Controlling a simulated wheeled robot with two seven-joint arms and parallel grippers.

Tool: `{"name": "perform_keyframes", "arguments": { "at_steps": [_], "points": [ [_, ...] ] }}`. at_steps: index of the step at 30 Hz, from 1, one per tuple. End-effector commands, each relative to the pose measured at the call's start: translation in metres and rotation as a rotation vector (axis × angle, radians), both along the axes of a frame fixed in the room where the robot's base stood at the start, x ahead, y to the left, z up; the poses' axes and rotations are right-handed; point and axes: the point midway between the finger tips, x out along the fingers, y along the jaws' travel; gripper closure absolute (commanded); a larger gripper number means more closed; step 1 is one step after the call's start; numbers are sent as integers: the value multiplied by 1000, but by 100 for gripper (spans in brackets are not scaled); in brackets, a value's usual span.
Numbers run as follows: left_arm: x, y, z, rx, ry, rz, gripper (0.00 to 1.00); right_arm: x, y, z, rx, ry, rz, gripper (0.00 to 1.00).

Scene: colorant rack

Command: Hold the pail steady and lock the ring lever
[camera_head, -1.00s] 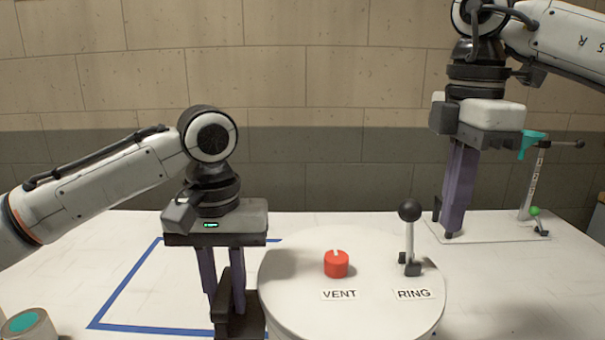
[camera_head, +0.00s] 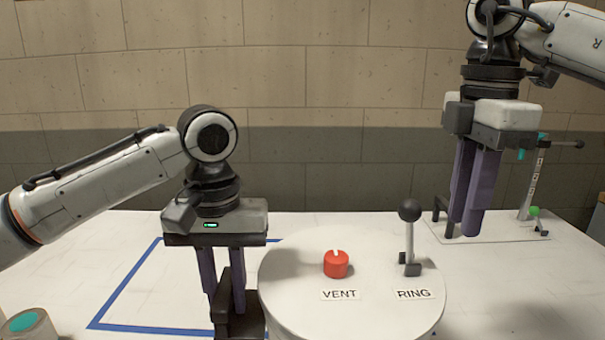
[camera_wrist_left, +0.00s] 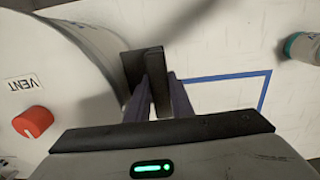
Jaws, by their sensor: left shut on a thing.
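The pail (camera_head: 300,300) is a white drum with a flat lid, standing front centre. On its lid are a red VENT knob (camera_head: 336,264) and the RING lever (camera_head: 409,242), a metal rod with a black ball on top, standing upright. My left gripper (camera_head: 225,305) is at the pail's left side, shut on a dark handle block (camera_head: 240,323). The handle block also shows in the left wrist view (camera_wrist_left: 131,66), beside the pail wall. My right gripper (camera_head: 463,228) hangs behind and right of the lever, pointing down, apart from it. Its fingers are seen obliquely, so its opening is unclear.
A blue tape outline (camera_head: 125,285) marks the table left of the pail. A can with a teal top (camera_head: 25,325) stands at the front left. A stand with a metal post (camera_head: 533,185) and a green-knobbed lever is on a white plate behind my right gripper.

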Motion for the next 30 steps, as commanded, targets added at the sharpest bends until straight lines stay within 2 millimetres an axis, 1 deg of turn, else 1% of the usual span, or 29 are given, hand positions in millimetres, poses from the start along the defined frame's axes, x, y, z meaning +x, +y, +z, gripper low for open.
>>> {"name": "perform_keyframes", "arguments": {
  "at_steps": [2, 5, 8, 13, 17, 19, 20, 30],
  "points": [
    [0, 0, 0, -1, 0, 0, 100, 0, 0, 1, 0, -1, 0, 80],
    [0, 0, 0, -1, 0, 0, 100, 1, 1, 9, 0, -2, -1, 80],
    [0, 0, 0, -1, 0, 0, 100, 1, 1, 25, 1, -4, 0, 80],
    [0, 0, 0, -1, 0, 0, 100, 0, 1, 65, 0, -7, -2, 80],
    [0, 0, 0, -1, 0, 0, 100, 0, 1, 83, -5, -2, -3, 80],
    [0, 0, 0, -1, 0, 0, 100, 0, 0, 96, -3, -9, -5, 80],
    [0, 0, 0, -1, 0, 0, 100, 0, 0, 95, -4, 0, -3, 80],
    [0, 0, 0, -1, 0, 0, 100, 0, 0, 116, -2, 3, -1, 80]
  ]
}}
